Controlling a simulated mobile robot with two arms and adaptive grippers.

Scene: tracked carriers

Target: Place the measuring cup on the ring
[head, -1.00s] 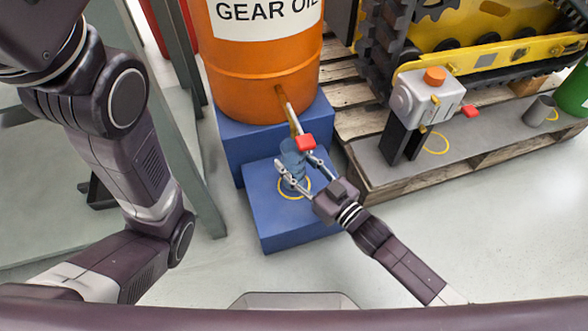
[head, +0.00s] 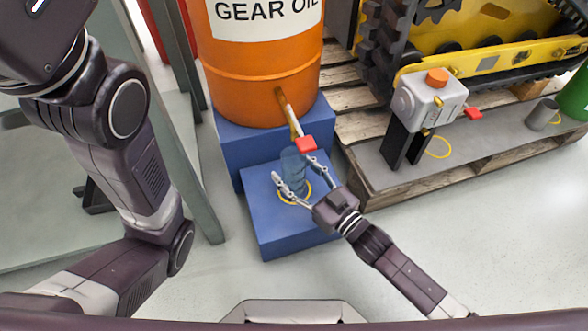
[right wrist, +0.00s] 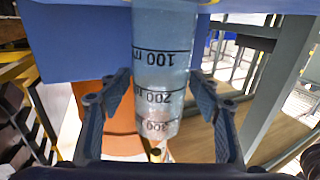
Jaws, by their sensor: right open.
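The measuring cup (head: 293,168) is a clear bluish cylinder. It stands upright on the blue step, within the yellow ring (head: 283,200), below the drum's tap. In the right wrist view the cup (right wrist: 165,70) appears upside down, with black marks for 100, 200 and 300 ml. My right gripper (head: 293,175) is open, one finger on each side of the cup. In the right wrist view the open gripper (right wrist: 160,92) shows gaps between both fingers and the cup. My left arm enters at the left, but its gripper is out of view.
The orange gear oil drum (head: 262,75) stands behind, its tap with a red handle (head: 306,144) close above the cup. To the right, a pallet (head: 400,190) carries a grey dispenser (head: 425,100), another yellow ring (head: 438,147) and a grey cup (head: 541,113). Floor in front is clear.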

